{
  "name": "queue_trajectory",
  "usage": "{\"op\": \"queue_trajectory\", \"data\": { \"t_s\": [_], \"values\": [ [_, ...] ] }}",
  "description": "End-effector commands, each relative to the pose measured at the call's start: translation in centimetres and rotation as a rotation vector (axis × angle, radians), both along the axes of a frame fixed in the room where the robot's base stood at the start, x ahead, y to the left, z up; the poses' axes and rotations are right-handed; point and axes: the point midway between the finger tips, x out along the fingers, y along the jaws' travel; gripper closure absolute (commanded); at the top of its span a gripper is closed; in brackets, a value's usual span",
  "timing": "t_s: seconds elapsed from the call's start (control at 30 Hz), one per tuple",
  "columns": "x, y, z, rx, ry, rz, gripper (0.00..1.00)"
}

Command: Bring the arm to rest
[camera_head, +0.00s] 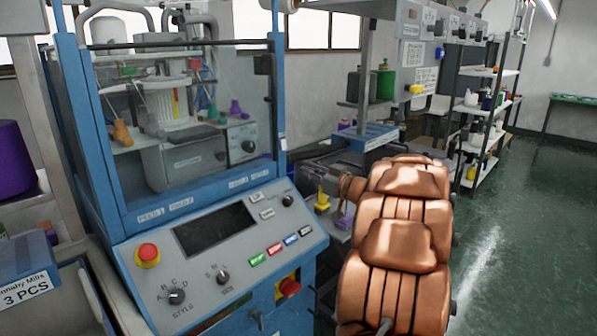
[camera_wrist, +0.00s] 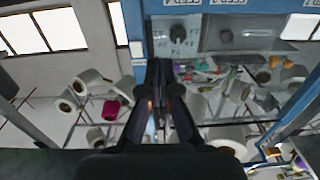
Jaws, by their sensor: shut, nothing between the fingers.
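My gripper (camera_wrist: 160,70) shows in the middle of the wrist view, its two dark fingers close together with nothing between them. It points toward a blue-framed machine with a grey dial panel (camera_wrist: 215,36). In the head view my copper-coloured padded arm (camera_head: 400,225) rises from the bottom right and covers part of the scene. I cannot make out the gripper clearly in that view.
A blue knitting machine (camera_head: 70,120) with a sloped control panel (camera_head: 215,292) stands left of my arm. Stocked shelves (camera_head: 485,140) stand behind it. Green floor (camera_head: 535,230) is clear at the right. Yarn cones (camera_wrist: 60,28) show in the wrist view.

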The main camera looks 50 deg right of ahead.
Motion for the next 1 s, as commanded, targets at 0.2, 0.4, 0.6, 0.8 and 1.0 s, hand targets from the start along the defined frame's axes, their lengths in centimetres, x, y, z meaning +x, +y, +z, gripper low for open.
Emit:
{"op": "queue_trajectory", "data": {
  "t_s": [0.2,0.4,0.6,0.8,1.0],
  "values": [
    [-0.7,0.0,0.0,0.0,0.001,-0.001,1.0],
    [-0.6,0.1,0.1,-0.002,0.002,-0.004,1.0],
    [1.6,0.5,1.1,-0.046,0.041,-0.096,1.0],
    [3.7,1.7,2.1,-0.104,0.142,-0.279,1.0],
    [3.7,4.3,1.8,-0.12,0.28,-0.43,1.0]
  ]
}}
